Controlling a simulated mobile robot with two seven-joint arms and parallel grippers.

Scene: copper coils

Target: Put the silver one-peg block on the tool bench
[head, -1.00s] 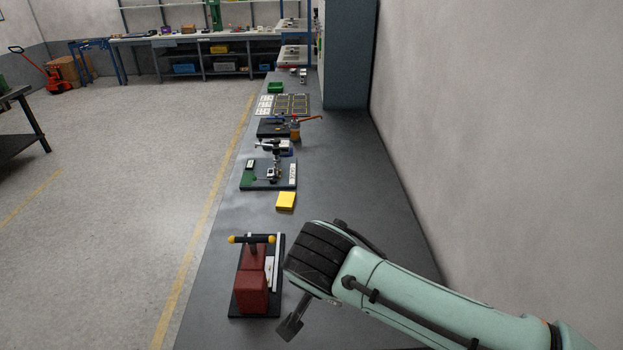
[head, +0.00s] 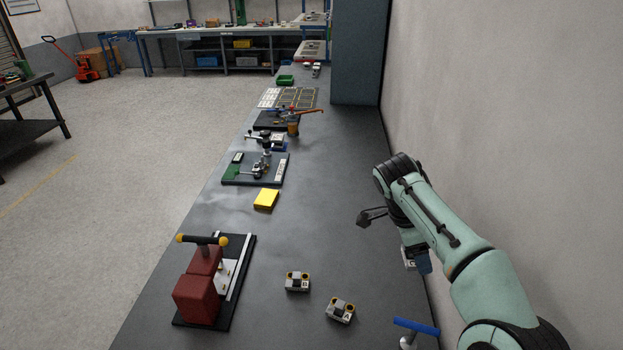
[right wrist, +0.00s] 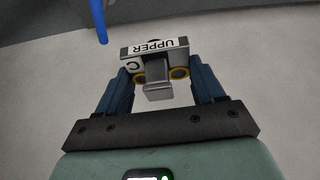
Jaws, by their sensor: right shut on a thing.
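A silver block (right wrist: 155,65) marked UPPER and C is held between the blue fingers of my right gripper (right wrist: 160,88). It has two orange-ringed round features and one grey projecting piece at its middle. In the head view the right gripper (head: 417,261) hangs above the right side of the long grey bench, with the block partly visible at its left. Two similar silver blocks, one marked B (head: 297,282) and one marked A (head: 341,311), stand on the bench to the left. I cannot tell which surface is the tool bench. My left gripper is out of view.
A red vise-like fixture (head: 197,298) stands at the front left of the grey bench (head: 330,180). A yellow block (head: 266,199) and fixtures lie farther along. A blue-handled tool (head: 416,326) is near the front right. A wall bounds the right; a dark table (head: 38,129) stands left.

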